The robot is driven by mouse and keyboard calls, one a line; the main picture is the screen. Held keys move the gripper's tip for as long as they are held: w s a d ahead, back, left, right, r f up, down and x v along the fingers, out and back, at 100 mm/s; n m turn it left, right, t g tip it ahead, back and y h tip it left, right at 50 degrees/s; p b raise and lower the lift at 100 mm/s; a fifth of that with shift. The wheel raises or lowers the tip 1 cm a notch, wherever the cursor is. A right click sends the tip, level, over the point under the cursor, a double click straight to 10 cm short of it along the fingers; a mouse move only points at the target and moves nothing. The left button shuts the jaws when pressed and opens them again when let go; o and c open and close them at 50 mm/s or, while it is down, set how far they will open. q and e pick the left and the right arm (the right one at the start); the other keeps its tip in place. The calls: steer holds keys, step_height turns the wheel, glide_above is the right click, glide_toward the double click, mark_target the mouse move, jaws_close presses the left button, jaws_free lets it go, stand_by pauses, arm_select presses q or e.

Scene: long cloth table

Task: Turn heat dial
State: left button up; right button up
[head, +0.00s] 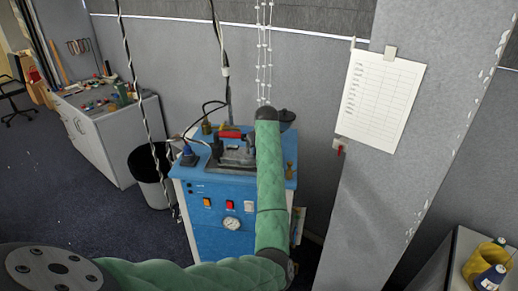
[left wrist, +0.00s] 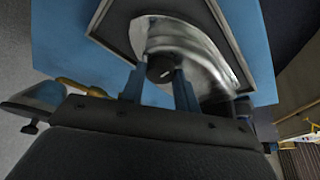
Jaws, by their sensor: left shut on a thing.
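A steam iron (head: 236,151) with a red handle part rests on top of a blue cabinet. In the left wrist view the iron's silver body (left wrist: 190,45) lies on a dark-framed pad. A small round black dial (left wrist: 160,68) with a light mark sits on the iron. My left gripper (left wrist: 160,77) has its two blue fingers on either side of the dial and is shut on it. In the head view my green left arm hides the left gripper and part of the iron's right side. My right gripper is not in view.
The blue cabinet (head: 210,240) carries orange and red switches and a gauge (head: 232,224). Bottles and a dark pot (head: 286,117) stand on its top. Cords hang above it. A black bin (head: 148,165) stands left, and a grey pillar (head: 390,170) rises close on the right.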

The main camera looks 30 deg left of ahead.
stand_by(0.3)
arm_select(q)
steer(key=o, duration=1)
